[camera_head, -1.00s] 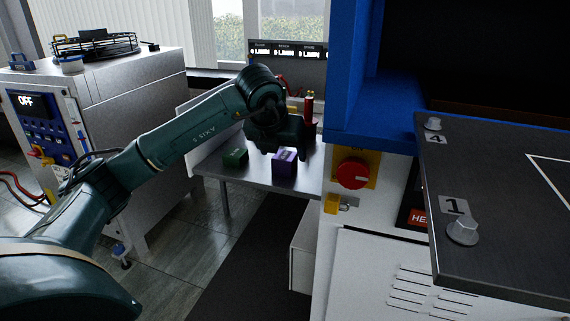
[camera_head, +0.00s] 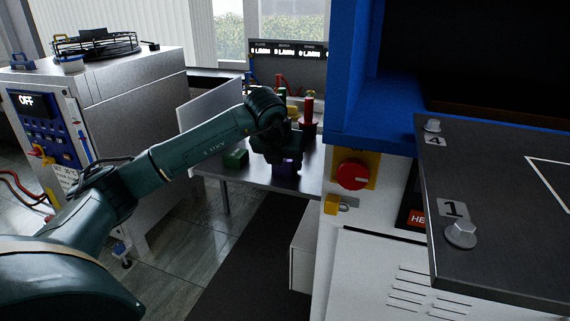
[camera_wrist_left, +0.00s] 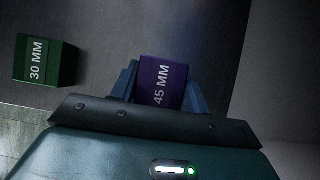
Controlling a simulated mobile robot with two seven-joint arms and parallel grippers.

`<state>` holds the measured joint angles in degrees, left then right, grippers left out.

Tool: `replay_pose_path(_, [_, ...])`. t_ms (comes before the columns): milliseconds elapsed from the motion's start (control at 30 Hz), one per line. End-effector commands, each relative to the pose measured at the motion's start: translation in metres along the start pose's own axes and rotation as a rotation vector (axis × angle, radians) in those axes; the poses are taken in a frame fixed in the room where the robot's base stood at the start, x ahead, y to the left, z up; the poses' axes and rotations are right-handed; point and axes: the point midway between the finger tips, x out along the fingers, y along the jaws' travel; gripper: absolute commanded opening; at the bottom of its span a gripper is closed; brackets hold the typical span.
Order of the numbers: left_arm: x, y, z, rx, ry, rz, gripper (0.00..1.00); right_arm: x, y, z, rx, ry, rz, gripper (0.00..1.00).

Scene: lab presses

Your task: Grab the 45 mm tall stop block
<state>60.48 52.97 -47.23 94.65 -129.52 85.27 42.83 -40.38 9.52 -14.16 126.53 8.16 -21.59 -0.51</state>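The purple stop block marked 45 MM (camera_wrist_left: 160,85) stands on the grey bench, and its lower part shows in the head view (camera_head: 287,167). My left gripper (camera_wrist_left: 163,88) is over it, with one blue finger on each side of the block. The fingers look open around it; whether they touch its sides is hard to see. In the head view my left gripper (camera_head: 283,152) hides the block's upper part. A green block marked 30 MM (camera_wrist_left: 42,62) stands to the left, also in the head view (camera_head: 236,158). My right gripper is out of view.
A red post (camera_head: 308,108) and a yellow object (camera_head: 293,113) stand behind on the bench (camera_head: 245,178). The blue-framed press (camera_head: 352,90) with a red knob (camera_head: 352,174) is close on the right. A grey cabinet (camera_head: 130,90) stands on the left.

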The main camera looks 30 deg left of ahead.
Motion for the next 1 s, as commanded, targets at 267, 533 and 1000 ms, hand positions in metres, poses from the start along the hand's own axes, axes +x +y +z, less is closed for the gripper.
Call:
replay_pose_path(267, [0.0,0.0,0.0,0.0,-0.001,0.0,0.21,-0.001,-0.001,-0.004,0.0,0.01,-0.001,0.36])
replay_pose_path(533, [-0.001,0.0,0.001,-0.001,-0.003,-0.001,0.14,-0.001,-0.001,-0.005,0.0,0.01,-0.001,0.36])
replay_pose_path(1000, [-0.061,-0.001,0.04,-0.002,-0.007,-0.003,0.14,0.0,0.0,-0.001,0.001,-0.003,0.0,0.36])
